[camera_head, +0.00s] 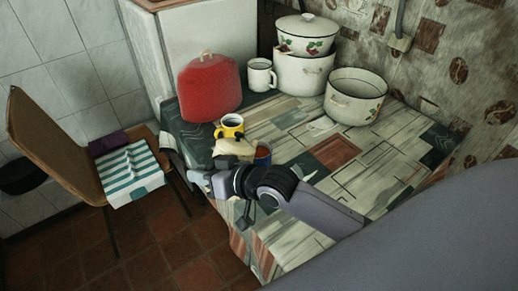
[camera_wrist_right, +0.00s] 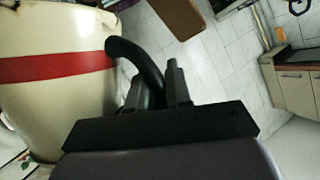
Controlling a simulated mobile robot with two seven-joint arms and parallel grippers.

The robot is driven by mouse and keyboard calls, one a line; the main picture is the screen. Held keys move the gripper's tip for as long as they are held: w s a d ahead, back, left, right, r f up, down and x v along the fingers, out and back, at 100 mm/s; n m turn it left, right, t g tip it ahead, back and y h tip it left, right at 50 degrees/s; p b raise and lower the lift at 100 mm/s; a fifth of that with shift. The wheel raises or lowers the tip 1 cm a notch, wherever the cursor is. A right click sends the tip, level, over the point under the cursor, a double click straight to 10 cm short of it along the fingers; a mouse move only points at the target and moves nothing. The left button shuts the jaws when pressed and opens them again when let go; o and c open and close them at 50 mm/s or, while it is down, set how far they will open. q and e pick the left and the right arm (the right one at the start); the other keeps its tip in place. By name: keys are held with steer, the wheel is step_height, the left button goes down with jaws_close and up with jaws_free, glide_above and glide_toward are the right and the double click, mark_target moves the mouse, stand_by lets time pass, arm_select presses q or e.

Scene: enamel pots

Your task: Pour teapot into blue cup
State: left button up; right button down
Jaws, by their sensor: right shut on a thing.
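The cream teapot (camera_head: 232,147) is near the table's left edge in the head view, partly hidden by my right gripper. In the right wrist view the teapot (camera_wrist_right: 55,95) fills the left side, with a red band around its body and a black handle. My right gripper (camera_wrist_right: 158,82) is shut on that handle; it also shows in the head view (camera_head: 231,164). A blue cup (camera_head: 264,157) with a reddish-brown inside stands just right of the teapot, its lower part hidden by my arm. The teapot's spout and exact tilt cannot be made out. My left gripper is not in view.
A yellow cup (camera_head: 230,126) stands just behind the teapot. A red cover (camera_head: 209,88), a white mug (camera_head: 261,75), stacked pots (camera_head: 303,72) and an open pot (camera_head: 354,97) stand farther back. The table's (camera_head: 385,160) right part is clear. A chair (camera_head: 50,148) stands left.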

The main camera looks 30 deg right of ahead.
steer(key=shift+w+d+r, duration=0.3)
steer(key=shift+d+r, duration=0.1)
steer(key=shift+r, duration=0.35)
stand_by(0.5)
steer(key=shift+s+a+f, duration=0.15)
steer(key=shift+f, duration=0.1)
steer(key=shift+s+a+f+n+t+h+b, duration=1)
steer(key=shift+a+f+n+b, duration=1.15)
steer(key=shift+f, duration=2.75)
steer(key=r+p, duration=0.2)
steer(key=r, duration=0.1)
steer(key=r+p, duration=0.2)
steer(key=shift+s+a, duration=0.2)
steer(key=shift+s, duration=0.05)
steer(key=shift+d, duration=0.1)
